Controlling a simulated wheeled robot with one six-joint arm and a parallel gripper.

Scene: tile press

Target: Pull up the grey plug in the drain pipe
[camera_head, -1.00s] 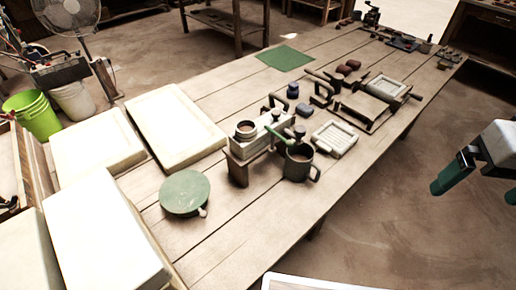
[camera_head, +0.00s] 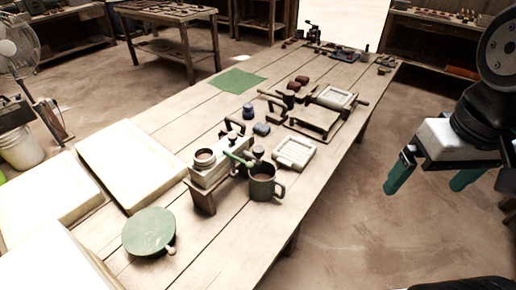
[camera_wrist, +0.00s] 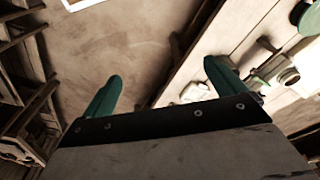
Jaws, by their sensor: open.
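A pale block stand (camera_head: 208,178) on the long wooden table holds a round cup (camera_head: 204,158), a green spout or lever (camera_head: 238,158) and small dark knobs. A dark mug (camera_head: 263,184) stands at its right end. A grey plug and a drain pipe cannot be told apart for certain among these small parts. My gripper (camera_head: 432,178) hangs over the floor to the right of the table, well apart from the stand. Its two green fingers are spread and empty. They also show in the wrist view (camera_wrist: 163,85), with the table to their right.
The table (camera_head: 245,240) also bears a green round disc (camera_head: 149,231), a framed tile mould (camera_head: 295,152), a press frame (camera_head: 315,122), a green cloth (camera_head: 237,79) and large pale slabs (camera_head: 140,160) at left. The floor (camera_head: 350,215) right of the table is clear.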

